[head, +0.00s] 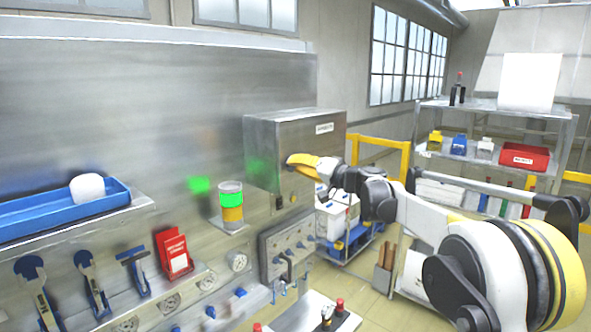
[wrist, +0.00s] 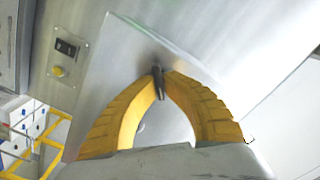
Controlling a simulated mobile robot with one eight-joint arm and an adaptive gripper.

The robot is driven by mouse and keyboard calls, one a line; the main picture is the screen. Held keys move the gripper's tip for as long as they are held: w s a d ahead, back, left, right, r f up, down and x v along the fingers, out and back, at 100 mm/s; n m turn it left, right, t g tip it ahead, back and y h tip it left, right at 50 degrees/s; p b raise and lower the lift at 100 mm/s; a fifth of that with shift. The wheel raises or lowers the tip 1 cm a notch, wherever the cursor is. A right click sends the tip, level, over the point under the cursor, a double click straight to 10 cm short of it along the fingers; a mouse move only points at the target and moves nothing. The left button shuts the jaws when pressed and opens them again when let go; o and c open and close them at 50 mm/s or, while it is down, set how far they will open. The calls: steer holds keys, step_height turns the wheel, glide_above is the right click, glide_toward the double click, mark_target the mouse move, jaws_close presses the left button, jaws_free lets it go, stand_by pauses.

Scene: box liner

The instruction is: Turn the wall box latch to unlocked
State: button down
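The wall box (head: 285,135) is a grey metal box on the steel wall panel in the head view. Its brushed door (wrist: 120,70) fills the middle of the wrist view. The latch (wrist: 159,82) is a small dark lever on the door. My gripper (head: 292,160) is at the front of the box. In the wrist view the yellow fingertips of my gripper (wrist: 159,74) close in on the latch from both sides and appear to pinch it. In the head view the fingers hide the latch.
A panel with a switch and yellow button (wrist: 62,60) is beside the door. A green and yellow lamp (head: 231,203) stands left of the box. A blue tray (head: 50,218) is farther left. A shelf rack (head: 495,108) with a red bin (head: 524,157) stands at right.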

steer(key=m+b, duration=0.1)
steer(key=m, duration=0.3)
steer(key=shift+m, duration=0.3)
steer(key=shift+w+m+b, duration=0.1)
steer(key=shift+m+b, duration=0.45)
steer(key=shift+m, duration=1.35)
steer(key=c, duration=1.5)
jaws_free()
steer(key=shift+c, duration=0.2)
steer(key=shift+a+f, duration=0.15)
steer(key=shift+a, duration=0.05)
steer(key=shift+s+d, duration=0.2)
steer(key=shift+d, duration=0.3)
steer(key=v, duration=1.1)
